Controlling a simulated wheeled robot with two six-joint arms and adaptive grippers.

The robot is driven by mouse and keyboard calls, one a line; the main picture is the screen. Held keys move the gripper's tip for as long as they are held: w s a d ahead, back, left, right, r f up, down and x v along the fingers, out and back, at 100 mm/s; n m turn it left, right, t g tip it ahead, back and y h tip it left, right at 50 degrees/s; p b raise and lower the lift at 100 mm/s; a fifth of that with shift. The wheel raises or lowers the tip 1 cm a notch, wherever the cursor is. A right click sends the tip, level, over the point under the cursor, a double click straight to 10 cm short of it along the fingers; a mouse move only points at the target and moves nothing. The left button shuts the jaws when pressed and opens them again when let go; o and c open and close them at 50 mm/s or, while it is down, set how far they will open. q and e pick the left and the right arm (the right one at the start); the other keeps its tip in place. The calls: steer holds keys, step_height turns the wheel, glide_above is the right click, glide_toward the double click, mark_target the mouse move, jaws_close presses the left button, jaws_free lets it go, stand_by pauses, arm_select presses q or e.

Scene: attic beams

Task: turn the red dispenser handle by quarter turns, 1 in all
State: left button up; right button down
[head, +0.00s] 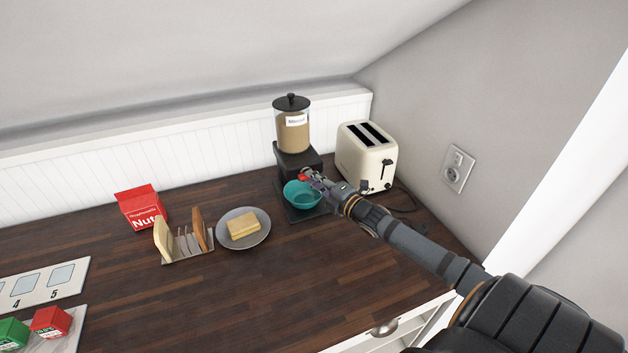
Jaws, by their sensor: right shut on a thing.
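The dispenser (293,130) stands at the back of the counter, with a clear jar of tan contents, a black lid and a dark base. Its red handle (303,177) shows as a small red patch on the front, largely covered by my right gripper (308,175). My right gripper is shut on the red handle, with its arm reaching in from the lower right. The handle's exact angle cannot be told. A teal bowl (301,197) sits on the dispenser's base below the handle, just under my gripper. My left gripper is not in view.
A cream toaster (362,155) stands close right of the dispenser, just behind my right arm. A plate (258,239) with butter, a toast rack (188,256) and a red nut box (141,207) lie to the left. The counter's front middle is clear.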

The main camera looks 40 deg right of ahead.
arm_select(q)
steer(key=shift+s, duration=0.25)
arm_select(e)
steer(key=shift+m, duration=0.3)
arm_select(q)
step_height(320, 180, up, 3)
steer(key=p, duration=0.3)
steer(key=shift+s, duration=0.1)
arm_select(e)
steer(key=m+t+h, duration=0.1)
steer(key=m+h, duration=0.1)
steer(key=m, duration=0.5)
steer(key=m+t+h, duration=0.2)
steer(key=m+h, duration=0.1)
steer(key=m, duration=0.4)
steer(key=a+m+t+h, duration=0.1)
steer(key=m+h, duration=0.1)
steer(key=m, duration=0.5)
steer(key=shift+w+f, duration=0.1)
steer(key=shift+f, duration=0.3)
steer(key=shift+m+h, duration=0.4)
steer(key=shift+m, duration=0.1)
steer(key=c, duration=1.4)
jaws_free()
steer(key=shift+o, duration=0.2)
